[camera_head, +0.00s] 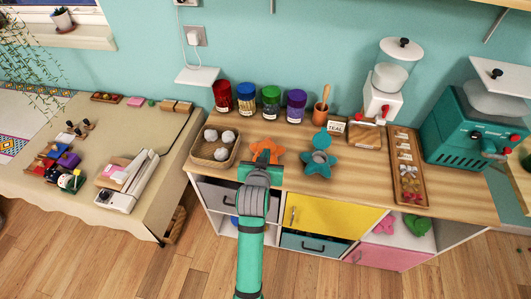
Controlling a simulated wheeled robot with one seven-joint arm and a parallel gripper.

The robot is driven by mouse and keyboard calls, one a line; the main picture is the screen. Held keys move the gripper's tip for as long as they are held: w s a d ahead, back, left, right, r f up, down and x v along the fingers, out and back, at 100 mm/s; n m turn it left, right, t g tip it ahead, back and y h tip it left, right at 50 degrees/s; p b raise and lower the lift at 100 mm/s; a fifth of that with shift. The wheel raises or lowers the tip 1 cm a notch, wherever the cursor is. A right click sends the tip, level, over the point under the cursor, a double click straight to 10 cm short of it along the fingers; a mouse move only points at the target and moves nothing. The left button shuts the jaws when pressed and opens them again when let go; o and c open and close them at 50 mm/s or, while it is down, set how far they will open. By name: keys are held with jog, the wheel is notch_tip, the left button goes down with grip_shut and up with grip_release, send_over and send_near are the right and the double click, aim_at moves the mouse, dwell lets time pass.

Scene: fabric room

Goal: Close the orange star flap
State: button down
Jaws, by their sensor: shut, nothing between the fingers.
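The orange star (266,147) lies on the wooden counter (345,190), left of the teal star. My gripper (262,161) is at its front edge and covers its lower part. Whether it touches the star cannot be told. The gripper is shut with nothing in it. The flap of the orange star cannot be made out clearly, as my gripper hides part of it.
A teal star (318,164) with a round piece (322,141) behind it lies to the right. A basket with white balls (211,150) stands to the left. Several jars (270,101) line the back. A wooden tray (408,170) lies further right.

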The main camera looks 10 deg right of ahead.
jog(key=shift+s+f, duration=0.2)
jog(key=shift+f, duration=0.35)
jog(key=shift+s+f+t, duration=0.2)
jog(key=shift+f+t, duration=0.5)
jog(key=shift+a+f, duration=0.1)
jog(key=shift+f, duration=0.55)
jog(key=shift+s+f, duration=0.1)
jog(key=shift+f, duration=0.05)
jog(key=shift+a+f, duration=0.15)
jog(key=shift+a, duration=0.05)
notch_tip(320, 180, up, 5)
jog(key=s+a+f, duration=0.3)
jog(key=s, duration=0.5)
jog(key=shift+s+f+t, duration=0.15)
jog(key=shift+s+t, duration=0.15)
jog(key=shift+s, duration=0.1)
